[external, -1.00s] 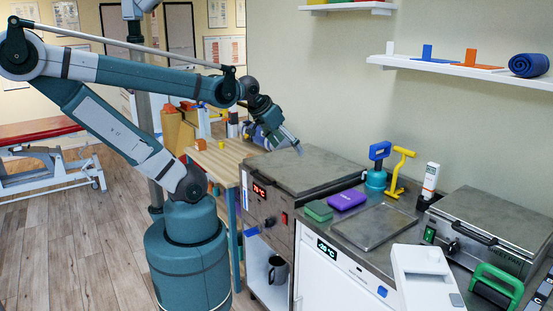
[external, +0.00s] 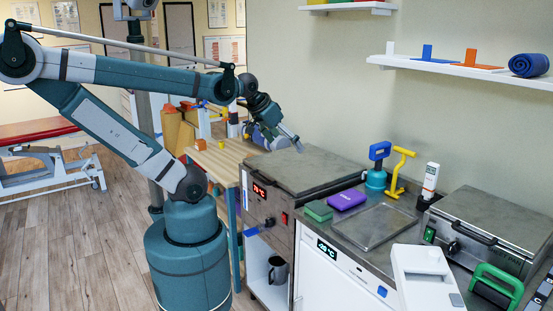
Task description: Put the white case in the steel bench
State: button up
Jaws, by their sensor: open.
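My gripper (external: 298,145) is open and small in the view, above the grey lid of the heated steel unit (external: 300,168) with the red display. I see nothing between its fingers. The steel bench (external: 398,213) runs along the wall to the right of that unit, with a shallow steel tray (external: 370,227) on it. A boxy white unit (external: 422,278) with a grey panel stands at the front right; I cannot tell whether it is the white case. My gripper is well to its left and further back.
A green case (external: 319,211) and a purple case (external: 348,199) lie left of the tray. Behind it stand a blue-handled tool (external: 377,168), a yellow-handled tool (external: 398,172) and a white bottle (external: 430,180). A lidded steel unit (external: 490,230) stands right. A wall shelf (external: 460,68) hangs above.

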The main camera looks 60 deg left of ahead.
jog(key=w+d+r+m+g+h+p, duration=0.25)
jog(key=w+d+r+m, duration=0.25)
jog(key=d+r, duration=0.45)
jog(key=w+d+m+g+h+p, duration=0.1)
jog(key=w+d+m+g+p, duration=0.25)
jog(key=d+m, duration=1.15)
jog(key=s+d+f+m+g+p, duration=0.1)
jog(key=s+d+f+m+p, duration=0.15)
jog(key=d, duration=1.05)
jog(key=s+d+f+m+g+p, duration=0.15)
jog(key=s+d, duration=0.25)
jog(key=d, duration=0.9)
jog(key=s+d+f+m+g+p, duration=0.1)
jog(key=s+d+m+g+p, duration=0.15)
jog(key=d, duration=1.05)
jog(key=shift+m+t, duration=0.25)
jog(key=shift+t, duration=0.05)
jog(key=f, duration=0.8)
jog(key=f+b, duration=0.1)
jog(key=f, duration=0.3)
jog(key=shift+s+d+f, duration=0.2)
jog(key=shift+s+f, duration=0.1)
jog(key=shift+f, duration=0.65)
jog(key=shift+x, duration=1.25)
